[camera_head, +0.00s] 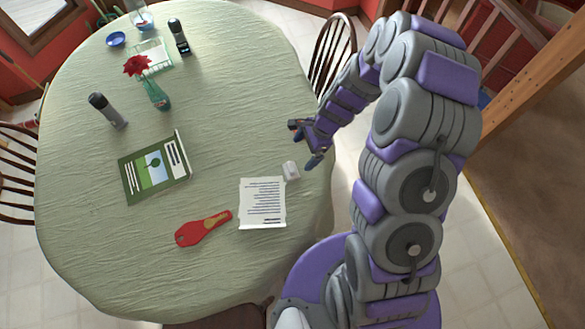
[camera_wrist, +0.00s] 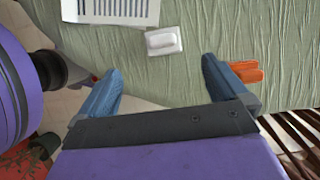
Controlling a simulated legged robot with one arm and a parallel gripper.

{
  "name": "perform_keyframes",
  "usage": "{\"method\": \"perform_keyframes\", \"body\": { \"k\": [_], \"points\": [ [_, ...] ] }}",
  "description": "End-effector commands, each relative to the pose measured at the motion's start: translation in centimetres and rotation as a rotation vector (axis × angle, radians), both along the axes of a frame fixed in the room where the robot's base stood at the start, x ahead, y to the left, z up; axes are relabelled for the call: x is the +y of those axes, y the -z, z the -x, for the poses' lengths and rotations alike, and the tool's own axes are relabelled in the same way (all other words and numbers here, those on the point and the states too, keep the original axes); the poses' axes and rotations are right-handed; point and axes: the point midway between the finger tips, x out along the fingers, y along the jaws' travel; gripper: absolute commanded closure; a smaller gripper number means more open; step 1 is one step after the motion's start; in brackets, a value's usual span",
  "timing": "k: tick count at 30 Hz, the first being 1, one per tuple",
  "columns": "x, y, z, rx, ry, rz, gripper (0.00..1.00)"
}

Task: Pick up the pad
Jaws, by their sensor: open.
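A white pad of paper with printed lines (camera_head: 262,203) lies on the green-covered table (camera_head: 225,262) near its right front side. Part of it shows at the top of the wrist view (camera_wrist: 120,10). A small white block-like object (camera_head: 291,171) lies just beyond the pad's upper right corner; it also shows in the wrist view (camera_wrist: 164,41). I cannot tell for sure which of the two is the pad. My gripper (camera_head: 303,144) is open and empty near the table's right edge. In the wrist view, the white block is ahead of the gap between my fingers (camera_wrist: 163,66).
A red paddle-shaped object (camera_head: 203,229) lies left of the paper. A small orange object (camera_wrist: 246,72) shows by my right finger. Chairs (camera_head: 333,50) surround the table.

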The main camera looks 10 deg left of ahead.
Motion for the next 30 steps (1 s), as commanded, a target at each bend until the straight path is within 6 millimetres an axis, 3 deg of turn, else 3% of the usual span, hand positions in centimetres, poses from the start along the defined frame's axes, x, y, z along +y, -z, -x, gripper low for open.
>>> {"method": "perform_keyframes", "body": {
  "k": [3, 9, 20, 30],
  "points": [
    [1.1, 2.6, 0.6, 0.005, -0.004, 0.004, 0.00],
    [2.3, 5.7, 1.1, 0.001, -0.004, 0.004, 0.00],
    [2.9, 7.7, 1.4, 0.001, -0.004, -0.001, 0.00],
    [4.6, 11.8, 1.9, 0.001, -0.003, 0.003, 0.00]
  ]
}}
